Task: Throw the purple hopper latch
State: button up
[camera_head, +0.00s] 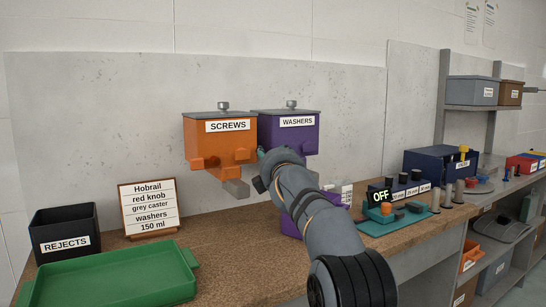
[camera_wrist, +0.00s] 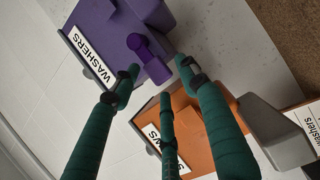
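The purple hopper (camera_head: 296,131), labelled WASHERS, is fixed to the grey wall panel; it also shows in the wrist view (camera_wrist: 110,25). Its latch, a purple knob on a short lever (camera_wrist: 140,47), stands out from its front face in the wrist view. My gripper (camera_wrist: 160,72) has green fingers spread apart with nothing between them. The fingertips are close to the latch, on either side of it in the picture; I see no clear contact. In the head view my arm hides the hopper's lower front and the latch, and only a bit of green finger (camera_head: 261,153) shows.
The orange SCREWS hopper (camera_head: 220,135) is close on the left, with its own orange latch parts. On the bench are a sign card (camera_head: 149,207), a black REJECTS bin (camera_head: 65,232), a green tray (camera_head: 112,277) and a teal device reading OFF (camera_head: 382,197).

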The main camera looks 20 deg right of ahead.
jog(key=shift+d+f, duration=0.4)
jog(key=v, duration=1.2)
jog(key=shift+a+r, duration=0.45)
jog(key=shift+r, duration=0.05)
jog(key=x, duration=1.2)
jog(key=shift+d+f, duration=0.2)
jog(key=shift+d, duration=0.2)
